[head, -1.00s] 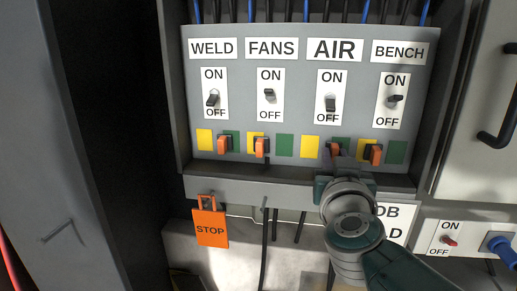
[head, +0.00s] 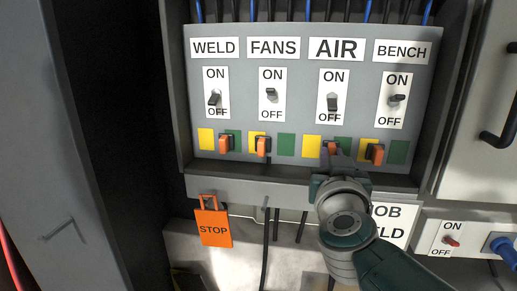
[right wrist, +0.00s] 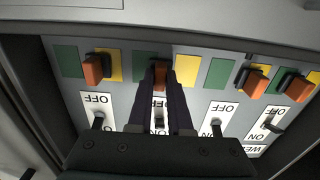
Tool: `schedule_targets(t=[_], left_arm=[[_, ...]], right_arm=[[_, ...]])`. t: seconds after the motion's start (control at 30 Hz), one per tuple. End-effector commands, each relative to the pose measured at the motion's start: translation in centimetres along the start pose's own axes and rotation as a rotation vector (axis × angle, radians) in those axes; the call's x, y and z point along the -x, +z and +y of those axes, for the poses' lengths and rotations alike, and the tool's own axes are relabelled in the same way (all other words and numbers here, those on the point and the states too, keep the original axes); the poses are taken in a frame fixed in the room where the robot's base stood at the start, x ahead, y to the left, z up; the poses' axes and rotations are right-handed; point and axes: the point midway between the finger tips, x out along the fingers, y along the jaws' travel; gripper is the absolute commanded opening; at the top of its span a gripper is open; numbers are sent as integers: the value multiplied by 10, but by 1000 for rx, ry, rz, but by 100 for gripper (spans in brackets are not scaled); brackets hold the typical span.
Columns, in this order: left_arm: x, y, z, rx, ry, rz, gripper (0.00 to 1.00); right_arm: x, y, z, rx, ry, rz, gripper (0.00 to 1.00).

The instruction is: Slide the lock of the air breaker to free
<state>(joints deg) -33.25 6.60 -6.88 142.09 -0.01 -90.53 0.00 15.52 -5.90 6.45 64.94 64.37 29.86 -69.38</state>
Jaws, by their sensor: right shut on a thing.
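The AIR breaker (head: 333,100) is on the grey panel, its black handle pointing down towards OFF. Below it, the orange lock (head: 331,147) sits between a yellow patch (head: 312,146) on its left and a green patch (head: 343,144) on its right. My right gripper (head: 334,155) reaches up from below and is shut on this lock. In the right wrist view, upside down, the orange lock (right wrist: 163,68) shows between the two dark fingertips, with the yellow patch (right wrist: 187,68) to the right. My left gripper is not in view.
The FANS lock (head: 263,146) and BENCH lock (head: 376,153) stand close on either side, with the WELD lock (head: 226,143) further left. An orange STOP tag (head: 213,228) hangs below the panel. A socket box (head: 455,240) is at the lower right.

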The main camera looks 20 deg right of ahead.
Motion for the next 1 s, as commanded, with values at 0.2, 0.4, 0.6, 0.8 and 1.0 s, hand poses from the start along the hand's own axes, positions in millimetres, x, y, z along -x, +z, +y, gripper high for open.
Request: schedule_targets(t=[0.2,0.4,0.6,0.8,1.0], left_arm=[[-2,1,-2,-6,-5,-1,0],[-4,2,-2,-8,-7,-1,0],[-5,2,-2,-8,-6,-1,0],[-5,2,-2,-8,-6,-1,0],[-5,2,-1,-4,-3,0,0]], right_arm=[[0,1,-10,-1,-4,-2,0],[0,1,-18,-3,-3,-2,0],[0,1,-23,-1,-2,-2,23],[0,0,-23,-1,-2,-2,45],[0,0,-22,-1,-1,-1,60]])
